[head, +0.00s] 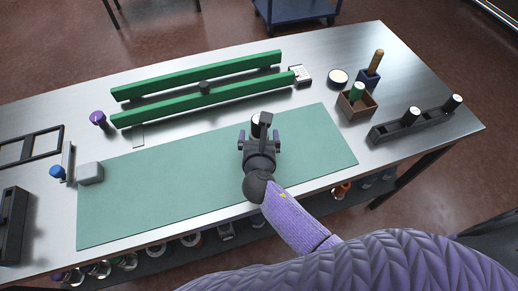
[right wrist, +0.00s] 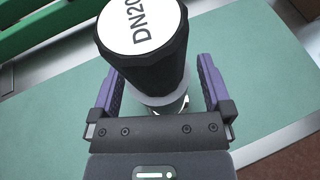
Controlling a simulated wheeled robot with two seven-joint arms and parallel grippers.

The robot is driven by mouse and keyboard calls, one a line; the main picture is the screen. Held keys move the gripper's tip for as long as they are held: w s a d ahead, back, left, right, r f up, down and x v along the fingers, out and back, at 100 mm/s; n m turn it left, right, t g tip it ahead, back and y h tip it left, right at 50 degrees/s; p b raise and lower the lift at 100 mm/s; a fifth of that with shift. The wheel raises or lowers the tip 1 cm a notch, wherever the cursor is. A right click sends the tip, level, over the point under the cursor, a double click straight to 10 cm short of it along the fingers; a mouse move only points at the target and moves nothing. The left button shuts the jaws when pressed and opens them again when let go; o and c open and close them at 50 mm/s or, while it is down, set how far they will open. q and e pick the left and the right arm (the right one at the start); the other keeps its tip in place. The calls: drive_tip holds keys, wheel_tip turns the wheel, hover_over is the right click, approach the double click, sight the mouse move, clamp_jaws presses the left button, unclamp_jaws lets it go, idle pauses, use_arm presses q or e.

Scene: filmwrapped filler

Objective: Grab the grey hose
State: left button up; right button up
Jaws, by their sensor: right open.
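A dark upright cylinder with a white top marked "DN20" (right wrist: 148,58) stands between the fingers of my right gripper (head: 259,137) over the green mat. Its lower part is light grey, and I take it for the grey hose. In the head view its white top (head: 261,118) shows just beyond the gripper, which hides the rest. In the right wrist view my right gripper (right wrist: 160,88) is open, with one purple finger on each side of the cylinder. Contact cannot be told. My left gripper is not in view.
The green mat (head: 170,195) is mostly bare. Two long green bars (head: 215,98) lie behind it. A grey block (head: 90,173) sits at its left end.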

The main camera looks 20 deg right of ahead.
clamp_jaws()
drive_tip(key=shift+r, duration=0.1)
idle(0.4)
